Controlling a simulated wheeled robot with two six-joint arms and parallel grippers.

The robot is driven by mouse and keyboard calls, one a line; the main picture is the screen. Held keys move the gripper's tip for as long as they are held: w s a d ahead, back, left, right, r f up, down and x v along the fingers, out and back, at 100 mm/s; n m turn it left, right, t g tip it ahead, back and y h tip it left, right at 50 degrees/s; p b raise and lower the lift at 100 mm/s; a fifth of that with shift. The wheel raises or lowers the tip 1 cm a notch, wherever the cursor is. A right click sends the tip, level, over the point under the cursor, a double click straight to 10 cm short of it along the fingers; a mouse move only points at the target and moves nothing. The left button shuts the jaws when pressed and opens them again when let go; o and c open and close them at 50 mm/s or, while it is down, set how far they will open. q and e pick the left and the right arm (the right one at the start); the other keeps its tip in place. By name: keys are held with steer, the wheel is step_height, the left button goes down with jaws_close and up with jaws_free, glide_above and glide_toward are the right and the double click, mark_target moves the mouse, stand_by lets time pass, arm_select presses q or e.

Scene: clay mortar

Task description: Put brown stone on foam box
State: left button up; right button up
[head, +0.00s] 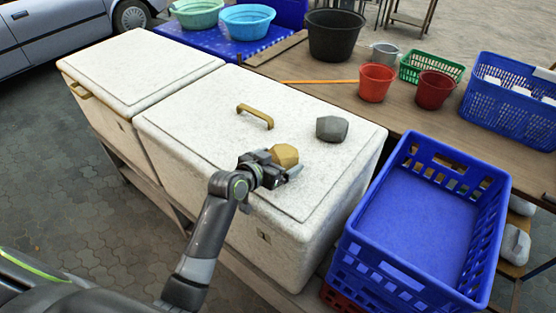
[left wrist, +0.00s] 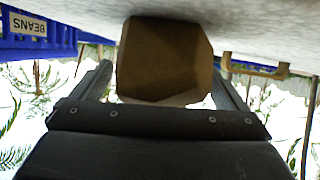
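The brown stone (head: 285,155) is at the near right part of the lid of the white foam box (head: 190,120). It appears to rest on the lid. My left gripper (head: 281,172) is at the stone, with its fingers on either side. In the left wrist view the stone (left wrist: 163,60) sits between the finger ends. A thin gap shows beside the left-hand finger; contact on the other side is unclear. The left gripper looks open around the stone. My right gripper is not in view.
A grey stone (head: 332,128) lies on the same lid, beyond the brown one, near a brass handle (head: 256,115). A blue crate (head: 415,220) stands close on the right. A second foam box (head: 140,65) is on the left. The lid's left part is clear.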

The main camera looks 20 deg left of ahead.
arm_select(q)
steer(key=shift+r, duration=0.15)
steer(key=shift+s, duration=0.15)
steer(key=b+v, duration=0.1)
steer(key=v, duration=1)
steer(key=shift+s+r+b, duration=0.15)
steer(key=shift+s+b, duration=0.1)
steer(key=shift+b, duration=0.1)
steer(key=shift+a, duration=0.15)
